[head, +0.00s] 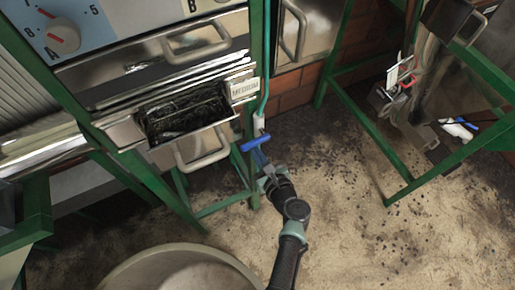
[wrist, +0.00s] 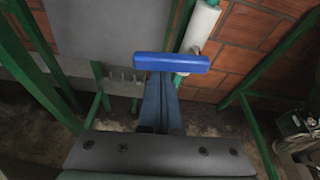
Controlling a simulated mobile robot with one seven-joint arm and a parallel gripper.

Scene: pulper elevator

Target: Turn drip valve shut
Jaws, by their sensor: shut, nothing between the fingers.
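The drip valve has a blue bar handle (head: 255,143) on a thin green pipe (head: 264,92) with a white sleeve (head: 259,124). The handle lies nearly level, crosswise to the pipe. In the wrist view the blue handle (wrist: 171,62) spans the upper middle, just past my fingertips, with the white sleeve (wrist: 202,25) behind it at the right. My gripper (head: 262,160) is right below the handle in the head view. In the wrist view my gripper (wrist: 159,82) has its fingers together and empty. The handle hides the fingertips' ends, so I cannot tell whether they touch it.
An open metal drawer (head: 128,131) with dark contents juts out left of the valve. Green frame legs (head: 174,199) stand below it. A round pale tub (head: 180,262) is at the bottom. A green-framed stand (head: 420,180) is at the right. The floor between is open, with dark scattered bits.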

